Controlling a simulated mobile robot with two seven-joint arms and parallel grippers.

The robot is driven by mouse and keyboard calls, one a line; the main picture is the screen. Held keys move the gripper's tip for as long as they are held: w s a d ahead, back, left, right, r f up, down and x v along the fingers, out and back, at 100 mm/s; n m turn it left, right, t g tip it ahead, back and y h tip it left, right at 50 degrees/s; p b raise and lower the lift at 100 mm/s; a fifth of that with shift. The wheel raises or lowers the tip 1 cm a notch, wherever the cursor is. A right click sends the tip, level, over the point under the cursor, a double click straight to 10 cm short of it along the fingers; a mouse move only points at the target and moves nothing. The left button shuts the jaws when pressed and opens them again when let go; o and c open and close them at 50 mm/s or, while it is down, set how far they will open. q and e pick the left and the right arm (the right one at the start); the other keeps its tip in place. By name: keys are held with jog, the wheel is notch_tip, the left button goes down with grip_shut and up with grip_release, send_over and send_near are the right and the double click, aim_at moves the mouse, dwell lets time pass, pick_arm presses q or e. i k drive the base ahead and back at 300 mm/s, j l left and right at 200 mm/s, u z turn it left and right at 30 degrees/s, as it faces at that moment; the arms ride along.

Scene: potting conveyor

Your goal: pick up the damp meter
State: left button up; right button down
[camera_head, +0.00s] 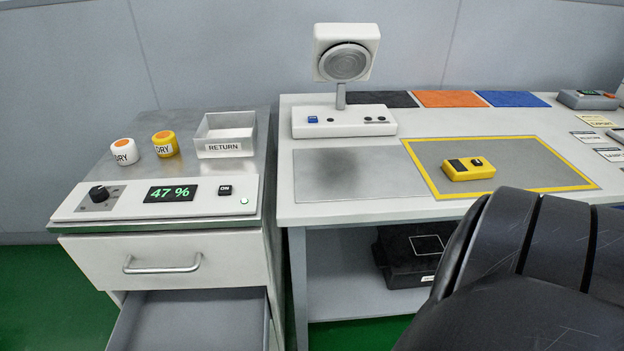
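A small yellow handheld device with a dark display and a dark button, which looks like the damp meter (467,169), lies flat on the yellow-bordered grey mat (540,158) on the right-hand table. It sits towards the mat's front left and nothing touches it from above. Neither of my grippers shows in the head view. A black part of my own body fills the lower right and hides the table's front edge there.
A cabinet on the left bears a console reading 47 % (171,193), two round-capped pots (124,152) (165,144) and a RETURN tray (224,149). Its lower drawer (190,322) is open. A lamp-like device (345,122) stands behind a bare grey panel (358,174). A black case (404,258) sits below.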

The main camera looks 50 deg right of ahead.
aim_at(458, 170)
jog(key=z, duration=2.65)
